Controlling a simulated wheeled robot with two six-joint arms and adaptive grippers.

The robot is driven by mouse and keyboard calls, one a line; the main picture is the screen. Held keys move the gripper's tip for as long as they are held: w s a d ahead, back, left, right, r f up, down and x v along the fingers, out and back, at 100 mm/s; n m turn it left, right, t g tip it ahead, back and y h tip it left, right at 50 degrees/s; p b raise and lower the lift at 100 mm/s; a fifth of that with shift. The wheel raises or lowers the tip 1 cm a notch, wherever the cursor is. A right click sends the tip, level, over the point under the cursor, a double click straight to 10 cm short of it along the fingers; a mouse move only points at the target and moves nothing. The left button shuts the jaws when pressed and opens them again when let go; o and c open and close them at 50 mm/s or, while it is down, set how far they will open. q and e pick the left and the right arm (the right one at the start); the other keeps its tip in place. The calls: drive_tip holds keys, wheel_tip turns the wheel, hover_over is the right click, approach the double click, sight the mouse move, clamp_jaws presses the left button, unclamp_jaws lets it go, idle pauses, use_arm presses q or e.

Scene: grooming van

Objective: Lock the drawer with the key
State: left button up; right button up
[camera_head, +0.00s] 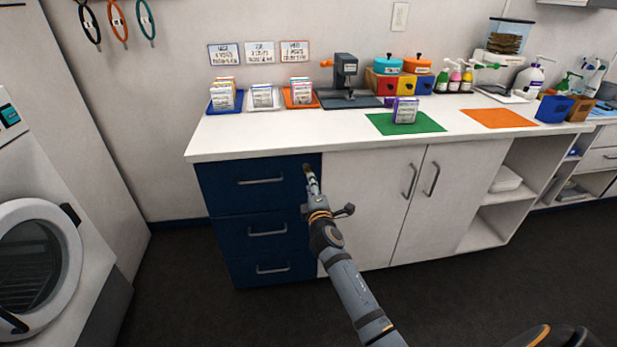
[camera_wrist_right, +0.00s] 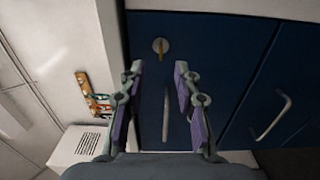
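The blue top drawer (camera_head: 228,181) is at the left end of the white counter and looks flush with the front. In the right wrist view, a round pale lock (camera_wrist_right: 154,44) sits on the blue front (camera_wrist_right: 215,50) with a brass-coloured key (camera_wrist_right: 161,54) standing in it. My right gripper (camera_wrist_right: 158,72) is open, its two purple-padded fingers apart on either side below the key, with nothing between them. In the head view my right gripper (camera_head: 312,183) is at the drawer's upper right corner and hides part of it. My left gripper is not in view.
Two more blue drawers (camera_head: 232,227) lie below, beside white cupboard doors (camera_head: 365,205). The counter (camera_head: 290,133) above bears card holders, a grey press (camera_head: 346,78) and a green mat (camera_head: 385,124). A white machine with a round door (camera_head: 70,240) stands at left. The dark floor is clear.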

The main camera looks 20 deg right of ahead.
sight(307, 170)
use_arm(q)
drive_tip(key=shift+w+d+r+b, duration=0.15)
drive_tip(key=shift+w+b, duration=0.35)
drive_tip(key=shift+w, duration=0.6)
use_arm(e)
drive_tip(key=x, duration=0.6)
drive_tip(key=shift+w+f, duration=0.1)
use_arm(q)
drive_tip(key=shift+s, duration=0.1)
use_arm(e)
clamp_jaws()
